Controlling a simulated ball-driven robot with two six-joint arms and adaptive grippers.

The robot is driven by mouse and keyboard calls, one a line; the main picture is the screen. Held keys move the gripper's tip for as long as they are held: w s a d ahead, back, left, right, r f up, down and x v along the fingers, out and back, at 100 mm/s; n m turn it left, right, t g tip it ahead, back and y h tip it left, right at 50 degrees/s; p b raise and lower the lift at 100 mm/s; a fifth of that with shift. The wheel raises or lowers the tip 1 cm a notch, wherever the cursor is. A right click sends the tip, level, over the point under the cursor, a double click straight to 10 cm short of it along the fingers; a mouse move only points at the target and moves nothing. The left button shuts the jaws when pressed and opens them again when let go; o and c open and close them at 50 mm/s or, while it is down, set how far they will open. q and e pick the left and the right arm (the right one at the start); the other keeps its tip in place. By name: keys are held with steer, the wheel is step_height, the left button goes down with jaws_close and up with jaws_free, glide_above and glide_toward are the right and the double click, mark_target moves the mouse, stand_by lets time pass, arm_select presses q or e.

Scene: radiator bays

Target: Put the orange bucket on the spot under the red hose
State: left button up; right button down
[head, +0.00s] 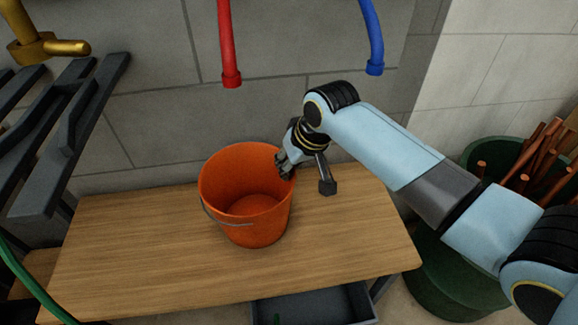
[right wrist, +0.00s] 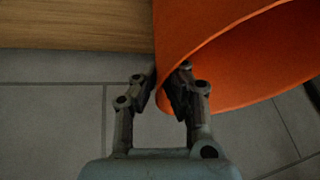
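The orange bucket (head: 243,222) is upright at the middle of the wooden bench (head: 130,250); its base appears to be on or very near the top. Its wire handle hangs down the front. My right gripper (head: 286,168) is at the bucket's right back rim. In the right wrist view the fingers (right wrist: 162,88) stand on either side of the bucket's wall (right wrist: 215,45) and look closed on it. The red hose (head: 227,45) hangs above and behind the bucket, slightly left. No marked spot shows; the bucket may cover it. My left gripper is not in view.
A blue hose (head: 373,38) hangs to the right. A brass tap (head: 45,46) and dark slatted rack (head: 75,120) are at the left. A green tub (head: 490,155) with copper pipes is at the right. A grey tray (head: 315,305) is below the bench front. The bench's left part is clear.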

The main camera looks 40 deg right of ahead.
steer(key=c, duration=1.5)
jaws_free()
steer(key=p+v, duration=0.3)
steer(key=v, duration=0.9)
